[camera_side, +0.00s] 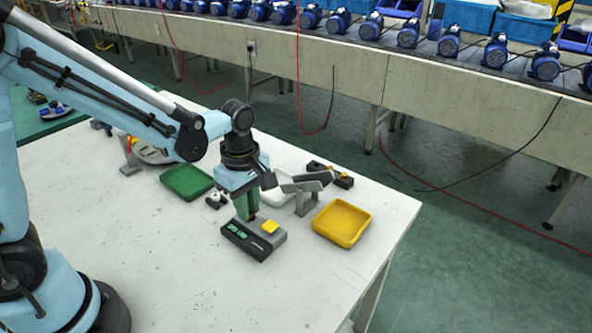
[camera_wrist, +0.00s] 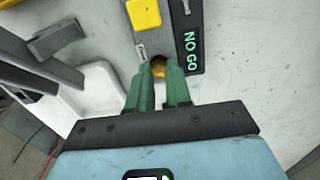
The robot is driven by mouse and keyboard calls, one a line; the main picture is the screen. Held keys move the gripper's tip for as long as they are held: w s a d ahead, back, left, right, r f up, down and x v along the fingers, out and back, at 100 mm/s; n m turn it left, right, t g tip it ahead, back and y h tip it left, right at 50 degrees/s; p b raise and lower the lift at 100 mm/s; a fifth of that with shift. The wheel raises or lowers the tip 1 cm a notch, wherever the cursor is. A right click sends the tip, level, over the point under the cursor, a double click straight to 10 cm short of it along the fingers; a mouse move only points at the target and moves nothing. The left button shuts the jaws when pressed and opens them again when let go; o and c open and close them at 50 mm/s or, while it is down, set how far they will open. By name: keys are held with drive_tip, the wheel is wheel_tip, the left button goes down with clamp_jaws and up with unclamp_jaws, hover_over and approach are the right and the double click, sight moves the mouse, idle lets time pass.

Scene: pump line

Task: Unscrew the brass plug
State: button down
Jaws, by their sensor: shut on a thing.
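Only a small part of the plug shows between the fingertips in the wrist view; the fingers hide the rest. My gripper (camera_side: 249,215) points down at the block, its green fingers shut on the plug. The fingers also show in the wrist view (camera_wrist: 159,75). The block has a yellow square (camera_side: 270,226) on top and a dark strip with green lettering reading "NO GO" (camera_wrist: 190,50) in the wrist view.
A yellow tray (camera_side: 341,222) lies right of the block, and a green tray (camera_side: 187,181) lies to the left. A white dish and a grey stand (camera_side: 305,196) are close behind my gripper.

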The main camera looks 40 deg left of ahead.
drive_tip(key=n, duration=0.6)
drive_tip(key=shift+n, duration=0.3)
drive_tip(key=c, duration=1.2)
unclamp_jaws()
drive_tip(key=shift+c, duration=0.2)
drive_tip(key=shift+r, duration=0.1)
drive_tip(key=shift+r, duration=2.2)
drive_tip(key=shift+s+a+r+m, duration=0.2)
drive_tip(key=shift+r+m, duration=0.1)
drive_tip(key=shift+m, duration=0.4)
drive_tip(key=s+a+r+m+t, duration=0.1)
drive_tip(key=s+r+m+t, duration=0.1)
drive_tip(key=m, duration=0.9)
drive_tip(key=s+a+r+m+t, duration=0.2)
drive_tip(key=m+t, duration=0.3)
drive_tip(key=m, duration=0.6)
drive_tip(key=shift+s+r+m, duration=0.4)
drive_tip(key=shift+s+r, duration=0.35)
drive_tip(key=shift+s, duration=0.05)
